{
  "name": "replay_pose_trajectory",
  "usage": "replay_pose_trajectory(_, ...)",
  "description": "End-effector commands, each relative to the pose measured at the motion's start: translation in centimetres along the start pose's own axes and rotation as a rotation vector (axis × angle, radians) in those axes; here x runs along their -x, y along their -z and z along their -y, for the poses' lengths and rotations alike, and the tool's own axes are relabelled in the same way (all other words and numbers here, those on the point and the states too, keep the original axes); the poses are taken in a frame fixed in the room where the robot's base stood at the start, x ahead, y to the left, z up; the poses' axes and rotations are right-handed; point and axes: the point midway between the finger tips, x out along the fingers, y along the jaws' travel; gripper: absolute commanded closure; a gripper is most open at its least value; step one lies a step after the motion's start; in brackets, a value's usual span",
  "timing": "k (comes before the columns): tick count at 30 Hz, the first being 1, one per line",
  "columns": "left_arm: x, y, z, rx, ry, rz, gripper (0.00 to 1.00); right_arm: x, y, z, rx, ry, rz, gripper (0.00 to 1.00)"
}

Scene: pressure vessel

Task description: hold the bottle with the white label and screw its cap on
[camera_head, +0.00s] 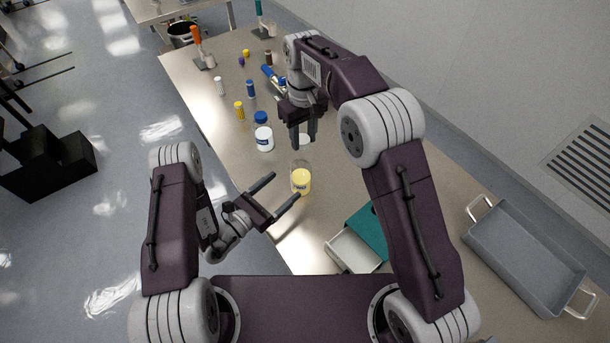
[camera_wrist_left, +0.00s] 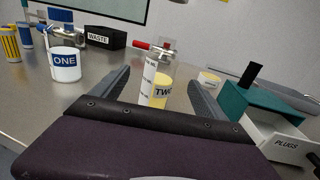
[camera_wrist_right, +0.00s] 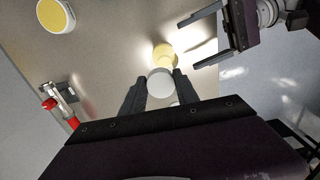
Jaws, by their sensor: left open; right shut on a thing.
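A clear bottle (camera_wrist_left: 150,82) with a white label strip stands upright on the table. Yellow marked "TWO" (camera_wrist_left: 163,92) shows in or behind its lower part; I cannot tell which. In the head view the yellow part (camera_head: 301,182) has a clear outline above it. My right gripper (camera_wrist_right: 158,88) is shut on a round white cap (camera_wrist_right: 160,82), which also shows in the head view (camera_head: 305,139). The cap is held apart from the yellow part (camera_wrist_right: 165,54) in the picture. My left gripper (camera_head: 286,189) is open and empty, its fingers pointing toward the bottle.
A white jar marked "ONE" (camera_wrist_left: 65,64) stands left of the bottle. A teal box with a "PLUGS" drawer (camera_head: 354,250) and a grey tray (camera_head: 525,256) are on the right. Several small bottles stand farther back. A black "WASTE" box (camera_wrist_left: 105,38) is beyond.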

Motion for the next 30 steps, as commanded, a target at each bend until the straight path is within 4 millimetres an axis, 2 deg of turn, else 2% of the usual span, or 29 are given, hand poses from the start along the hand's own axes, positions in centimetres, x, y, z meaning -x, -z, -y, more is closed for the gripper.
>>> replay_pose_trajectory(8, -0.7, 0.0, 0.1, -0.001, 0.004, -0.001, 0.16, 0.0, 0.0, 0.1, 0.001, 0.0, 0.0, 1.0)
replay_pose_trajectory(21, -8.8, -0.1, 0.1, -0.003, 0.005, 0.002, 0.16, 0.0, 0.0, 0.1, 0.001, 0.0, 0.0, 1.0)
replay_pose_trajectory(25, -10.6, 0.0, 0.1, -0.002, 0.004, 0.001, 0.16, 0.0, 0.0, 0.1, 0.001, 0.0, 0.0, 1.0)
replay_pose_trajectory(30, -11.9, -0.1, 0.0, 0.0, 0.001, 0.001, 0.16, 0.0, 0.0, 0.1, 0.001, 0.0, 0.0, 1.0)
